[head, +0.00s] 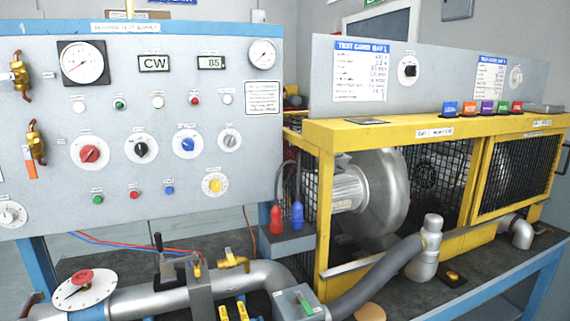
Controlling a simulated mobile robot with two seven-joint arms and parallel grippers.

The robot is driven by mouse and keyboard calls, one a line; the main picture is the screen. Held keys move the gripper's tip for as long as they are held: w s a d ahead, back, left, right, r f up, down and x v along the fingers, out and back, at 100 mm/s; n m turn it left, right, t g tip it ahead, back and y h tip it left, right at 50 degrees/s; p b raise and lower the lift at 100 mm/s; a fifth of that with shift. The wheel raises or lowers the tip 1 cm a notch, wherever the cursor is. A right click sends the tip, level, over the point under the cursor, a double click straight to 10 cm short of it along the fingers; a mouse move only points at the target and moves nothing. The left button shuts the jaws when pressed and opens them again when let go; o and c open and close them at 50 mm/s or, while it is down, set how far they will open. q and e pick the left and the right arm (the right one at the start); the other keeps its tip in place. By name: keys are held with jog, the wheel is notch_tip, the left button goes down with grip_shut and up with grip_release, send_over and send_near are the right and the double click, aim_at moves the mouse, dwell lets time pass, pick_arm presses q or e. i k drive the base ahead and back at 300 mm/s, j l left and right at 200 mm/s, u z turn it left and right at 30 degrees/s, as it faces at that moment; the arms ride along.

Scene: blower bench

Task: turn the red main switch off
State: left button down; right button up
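A red rotary switch (89,153) on a round white plate sits on the left part of the grey control panel (205,100). Its handle looks tilted, but its small label and position marks are too small to read. To its right in the same row are a black knob (141,149), a blue knob (188,145) and a grey knob (229,140). A second red knob (80,277) sits on a white dial on the pipe below the panel. Neither of my grippers is in view.
Brass valves (36,143) stick out at the panel's left edge. Below it run a pipe (150,298), a black lever (165,256) and yellow-handled valves (231,261). A yellow-framed blower cage (318,190) stands at right. The space before the panel's knobs looks clear.

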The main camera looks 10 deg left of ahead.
aim_at(88, 153)
jog(key=u, duration=1.35)
